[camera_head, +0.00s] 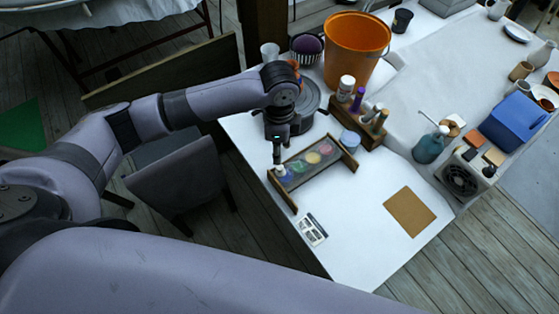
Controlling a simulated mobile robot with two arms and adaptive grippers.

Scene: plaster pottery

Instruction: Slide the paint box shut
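The paint box (299,180) is a dark wooden-edged tray on the white table. Round blue, green, yellow and red paints show in a row inside it. Wooden strips stick out at its left and right ends, past the front and back edges. My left gripper (279,166) points down at the box's left end, close to the blue paint. Its fingers look like one narrow shape, so I cannot tell if they are open, or whether they touch the box. My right gripper is out of view.
An orange bucket (354,55) and a wooden rack (357,125) of bottles stand behind the box. A small blue-lidded jar (350,139) is close to its right end. A printed card (312,229) and a brown board (409,212) lie in front, with clear table between.

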